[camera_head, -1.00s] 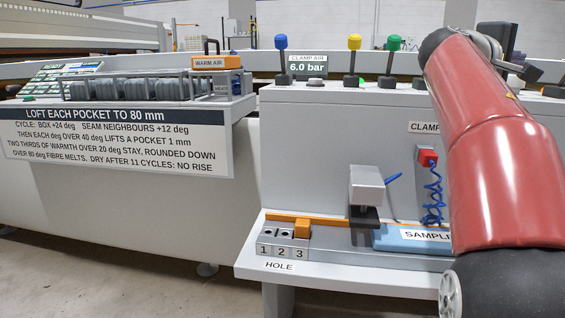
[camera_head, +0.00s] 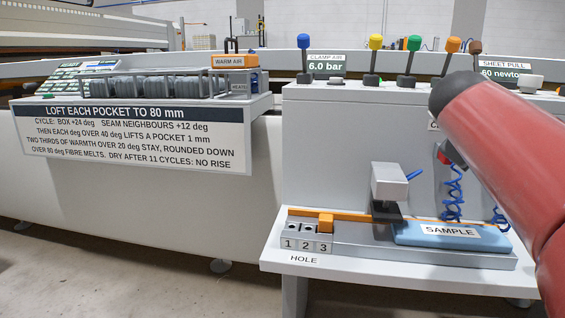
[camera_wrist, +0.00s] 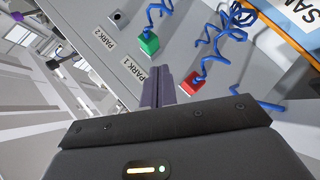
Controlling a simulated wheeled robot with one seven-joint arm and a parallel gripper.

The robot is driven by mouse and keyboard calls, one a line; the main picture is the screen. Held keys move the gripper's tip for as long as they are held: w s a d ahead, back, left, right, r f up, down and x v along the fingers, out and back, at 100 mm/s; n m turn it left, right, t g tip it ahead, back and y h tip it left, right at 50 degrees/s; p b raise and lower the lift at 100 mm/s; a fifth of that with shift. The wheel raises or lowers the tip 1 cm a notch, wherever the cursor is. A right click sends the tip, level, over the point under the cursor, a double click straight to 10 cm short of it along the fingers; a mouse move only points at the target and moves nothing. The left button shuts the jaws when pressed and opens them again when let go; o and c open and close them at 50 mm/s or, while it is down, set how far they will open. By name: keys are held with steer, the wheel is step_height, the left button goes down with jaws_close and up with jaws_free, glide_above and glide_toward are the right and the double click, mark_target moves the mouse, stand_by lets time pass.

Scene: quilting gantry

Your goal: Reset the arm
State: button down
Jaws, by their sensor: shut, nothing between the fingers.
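My gripper (camera_wrist: 157,88) shows in the wrist view with its two dark fingers together and nothing between them. It hangs in front of the grey panel (camera_wrist: 95,20) with the PARK 1 and PARK 2 labels. A green block (camera_wrist: 149,43) on a blue coiled cord is just above the fingertips, and a red block (camera_wrist: 192,84) on a blue cord is just to their right. I cannot tell if either touches the fingers. In the head view my red arm (camera_head: 500,150) crosses the right side, and my gripper is not seen there.
A bench (camera_head: 275,262) carries a blue SAMPLE pad (camera_head: 430,239), a grey block clamp (camera_head: 390,183) and an orange peg (camera_head: 326,221) at hole 3. Coloured levers (camera_head: 375,45) stand along the console top. A WARM AIR unit (camera_head: 235,63) is at the left. Floor at the lower left is clear.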

steer(key=s+a+f+m+g+y, duration=0.1)
steer(key=s+a+f+y, duration=0.2)
steer(key=s+a+f, duration=0.5)
steer(key=s+a+f+m+y, duration=0.1)
steer(key=s+a+f+y, duration=0.25)
steer(key=a+f, duration=0.5)
steer(key=s+a+f+m+g+y, duration=0.1)
steer(key=s+a+f+y, duration=0.2)
steer(key=s+a+f, duration=0.55)
step_height(320, 180, up, 11)
steer(key=w+d+p, duration=0.1)
steer(key=d+p, duration=0.1)
steer(key=p, duration=1.1)
steer(key=shift+d+f+p, duration=0.2)
steer(key=shift+d+p, duration=0.1)
steer(key=shift+d, duration=0.05)
